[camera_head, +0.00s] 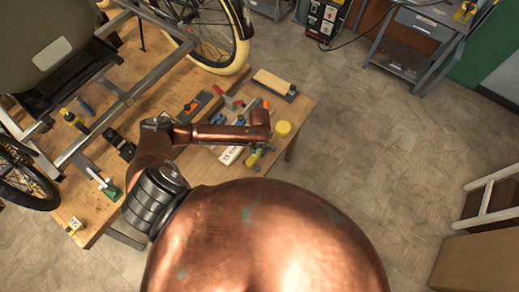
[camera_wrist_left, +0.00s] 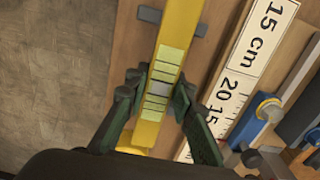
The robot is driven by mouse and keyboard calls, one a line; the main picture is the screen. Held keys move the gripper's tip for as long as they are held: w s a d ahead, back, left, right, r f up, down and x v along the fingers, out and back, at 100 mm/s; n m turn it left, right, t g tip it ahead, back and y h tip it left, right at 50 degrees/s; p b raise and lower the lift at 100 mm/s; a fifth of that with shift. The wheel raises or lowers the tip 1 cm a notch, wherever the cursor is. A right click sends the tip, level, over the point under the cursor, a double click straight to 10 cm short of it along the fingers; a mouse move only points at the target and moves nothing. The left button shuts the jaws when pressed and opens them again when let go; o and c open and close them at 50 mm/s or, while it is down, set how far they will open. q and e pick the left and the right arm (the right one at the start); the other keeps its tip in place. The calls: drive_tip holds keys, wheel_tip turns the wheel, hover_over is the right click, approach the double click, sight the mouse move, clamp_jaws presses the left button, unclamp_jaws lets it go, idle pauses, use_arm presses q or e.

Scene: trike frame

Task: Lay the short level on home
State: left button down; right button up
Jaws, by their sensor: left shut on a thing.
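The short level is a yellow bar (camera_wrist_left: 180,35) with pale green vial windows, running down the middle of the left wrist view. My left gripper (camera_wrist_left: 159,88) is shut on it, with one dark green finger on each side of the vials. In the head view my left gripper (camera_head: 254,154) is small, at the workbench's front right, with a bit of the yellow level (camera_head: 251,161) below it. A grey strip (camera_wrist_left: 150,14) lies crosswise under the level's far end. I cannot tell whether the level touches it. No place marked home is readable. My right gripper is out of view.
A white board marked 15 cm and 20 15 (camera_wrist_left: 251,50) lies beside the level, with a blue-and-orange tool (camera_wrist_left: 262,112) beyond. The wooden workbench (camera_head: 96,226) also holds a yellow round thing (camera_head: 283,128), a sanding block (camera_head: 274,82) and the trike frame (camera_head: 92,82).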

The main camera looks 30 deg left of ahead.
use_arm(q)
drive_tip(key=shift+f, duration=0.6)
drive_tip(key=c, duration=1.6)
unclamp_jaws()
wheel_tip(320, 180, up, 12)
drive_tip(key=shift+f, duration=0.1)
